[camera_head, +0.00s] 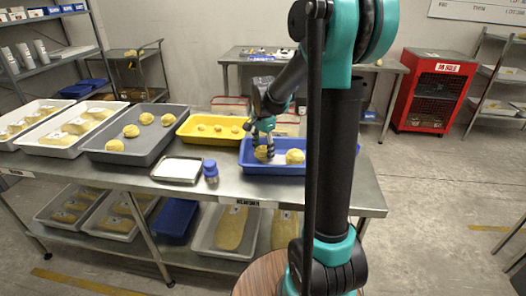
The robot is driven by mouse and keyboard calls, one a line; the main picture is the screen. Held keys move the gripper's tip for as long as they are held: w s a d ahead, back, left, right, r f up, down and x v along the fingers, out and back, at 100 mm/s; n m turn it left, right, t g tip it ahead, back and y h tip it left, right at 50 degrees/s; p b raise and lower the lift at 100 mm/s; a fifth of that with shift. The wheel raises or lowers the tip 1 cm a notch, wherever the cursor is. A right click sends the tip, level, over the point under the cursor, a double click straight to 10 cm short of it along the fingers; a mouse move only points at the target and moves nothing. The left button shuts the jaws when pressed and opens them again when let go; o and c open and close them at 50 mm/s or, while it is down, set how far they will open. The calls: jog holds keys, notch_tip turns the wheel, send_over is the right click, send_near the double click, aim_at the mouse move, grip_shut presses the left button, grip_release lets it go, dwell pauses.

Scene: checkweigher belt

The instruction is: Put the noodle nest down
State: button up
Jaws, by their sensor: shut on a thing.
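The yellow noodle nest (262,154) is at my gripper (264,147), inside the left part of the blue tray (250,167). My gripper points down and is shut on this nest. A second nest (295,156) sits in the same tray to the right, apart from the held one. I cannot tell whether the held nest touches the tray floor.
A yellow tray (192,137) with small nests and a grey tray (108,157) with several nests stand to the left. A white scale-like plate (178,169) and a blue-capped jar (210,171) are in front. Bare tabletop (280,188) lies before the blue tray.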

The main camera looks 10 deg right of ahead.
aim_at(263, 148)
jog(key=shift+f, duration=0.35)
jog(key=shift+f, duration=0.2)
jog(key=o, duration=1.2)
notch_tip(263, 148, up, 13)
jog(key=shift+r, duration=0.1)
